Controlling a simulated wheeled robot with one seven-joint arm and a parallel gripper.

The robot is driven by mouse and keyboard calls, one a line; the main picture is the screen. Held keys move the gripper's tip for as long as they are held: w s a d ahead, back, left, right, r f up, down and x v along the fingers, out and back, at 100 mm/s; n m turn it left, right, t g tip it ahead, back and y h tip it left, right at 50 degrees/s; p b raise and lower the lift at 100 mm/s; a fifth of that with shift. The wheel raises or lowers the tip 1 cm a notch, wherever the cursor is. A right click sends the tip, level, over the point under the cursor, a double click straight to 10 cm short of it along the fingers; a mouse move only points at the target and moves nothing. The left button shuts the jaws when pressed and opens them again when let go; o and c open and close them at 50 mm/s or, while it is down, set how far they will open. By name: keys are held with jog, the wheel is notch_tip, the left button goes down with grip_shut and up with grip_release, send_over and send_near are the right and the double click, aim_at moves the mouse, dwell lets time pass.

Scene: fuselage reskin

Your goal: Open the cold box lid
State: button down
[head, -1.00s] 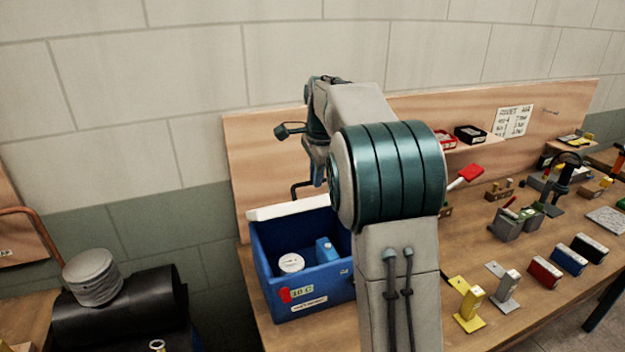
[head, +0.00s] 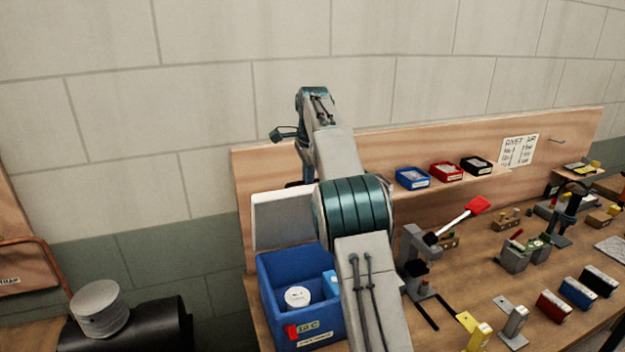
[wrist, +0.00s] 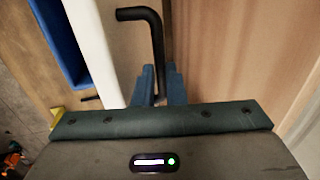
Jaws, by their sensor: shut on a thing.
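The cold box (head: 262,292) is a blue bin at the left end of the bench, with its top uncovered. Its white lid (head: 284,222) stands raised at the box's back side, with its broad face showing in the head view. In the wrist view, the lid's white edge (wrist: 92,50) runs beside the blue box wall (wrist: 62,40). My gripper (wrist: 158,85) is shut on the black bent lid handle (wrist: 155,35), its blue fingers around the bar. In the head view my arm hides the fingers and handle.
Inside the box are a white round tub (head: 298,296) and a blue item (head: 330,283). A wooden back panel (head: 243,200) stands close behind the lid. A grey stand (head: 415,260) is right of my arm. Small bins (head: 412,178) sit on the shelf.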

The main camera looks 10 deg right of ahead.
jog(key=shift+w+a+f, duration=0.1)
jog(key=shift+w+f, duration=0.25)
jog(key=shift+w, duration=0.25)
jog(key=shift+w+a+f, duration=0.1)
jog(key=shift+w+f, duration=0.2)
jog(key=shift+w, duration=0.4)
jog(key=c, duration=1.5)
grip_release()
jog(key=shift+w, duration=0.1)
jog(key=shift+w+d+r, duration=0.1)
jog(key=shift+r, duration=0.15)
